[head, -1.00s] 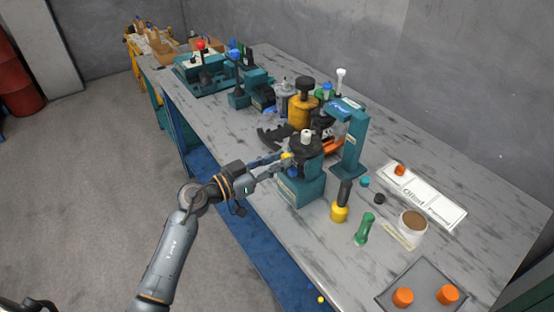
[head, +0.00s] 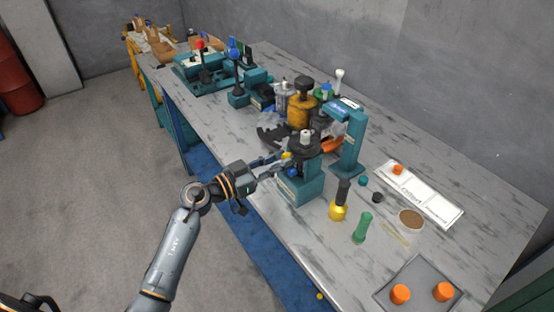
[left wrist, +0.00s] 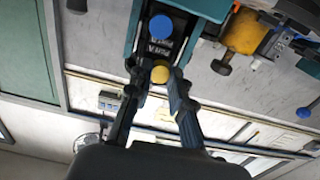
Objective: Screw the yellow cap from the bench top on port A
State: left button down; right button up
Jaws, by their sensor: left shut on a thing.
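My left gripper (head: 283,158) is shut on the small yellow cap (head: 286,155) at the side of the teal motor stand (head: 300,190). In the left wrist view, the yellow cap (left wrist: 160,74) sits between the two dark fingertips, in front of the teal block's port face with its white labels. A blue cap (left wrist: 160,27) is on the same face; in the head view, this blue cap (head: 292,172) shows just below the yellow one. The port behind the yellow cap is hidden, and I cannot tell whether the cap touches it. My right gripper is out of view.
A teal press frame (head: 347,150) stands close behind the motor stand. A yellow-based tool (head: 340,208) and a green-handled tool (head: 362,228) stand to the right. A grey tray (head: 417,284) holds orange caps. Several motors and fixtures crowd the bench's far part.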

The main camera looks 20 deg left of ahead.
pick_arm(q)
jog(key=shift+r, duration=0.1)
jog(key=shift+m, duration=1)
jog(key=c, duration=1.4)
grip_release()
jog(key=shift+c, duration=0.2)
jog(key=shift+w+d, duration=0.15)
jog(key=shift+p, duration=0.4)
